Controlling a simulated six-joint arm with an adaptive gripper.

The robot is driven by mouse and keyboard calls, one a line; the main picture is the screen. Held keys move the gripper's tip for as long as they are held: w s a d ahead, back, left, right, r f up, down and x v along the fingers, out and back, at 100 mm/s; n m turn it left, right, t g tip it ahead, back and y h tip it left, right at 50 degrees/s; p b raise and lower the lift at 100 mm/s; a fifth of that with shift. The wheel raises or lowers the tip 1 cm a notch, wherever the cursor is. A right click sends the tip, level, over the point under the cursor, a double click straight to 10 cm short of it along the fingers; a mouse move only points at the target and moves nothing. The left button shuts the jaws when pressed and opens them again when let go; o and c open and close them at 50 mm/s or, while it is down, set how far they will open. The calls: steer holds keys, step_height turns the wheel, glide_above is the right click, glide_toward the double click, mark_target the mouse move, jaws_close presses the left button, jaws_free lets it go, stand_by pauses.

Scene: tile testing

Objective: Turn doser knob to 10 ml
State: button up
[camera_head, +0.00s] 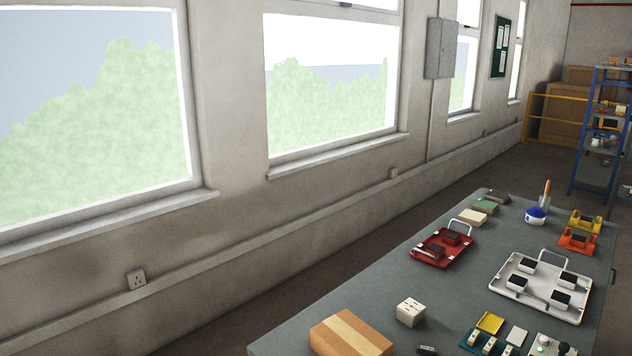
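I cannot tell for certain which thing is the doser. A pale device (546,347) at the bottom edge has a small green spot and dark round parts on top, and the frame cuts it off. A white box (410,312) with small dark and red marks stands to its left. A blue-and-white round container (536,215) stands at the far end of the table. No knob setting or scale is readable. My gripper is not in view.
The grey table (390,290) also holds a cardboard box (349,335), a red tray (441,249), a white tray (540,286) with black-topped blocks, orange holders (578,240) and a yellow tile (490,322). Bare surface lies around the white box. Windows line the left wall.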

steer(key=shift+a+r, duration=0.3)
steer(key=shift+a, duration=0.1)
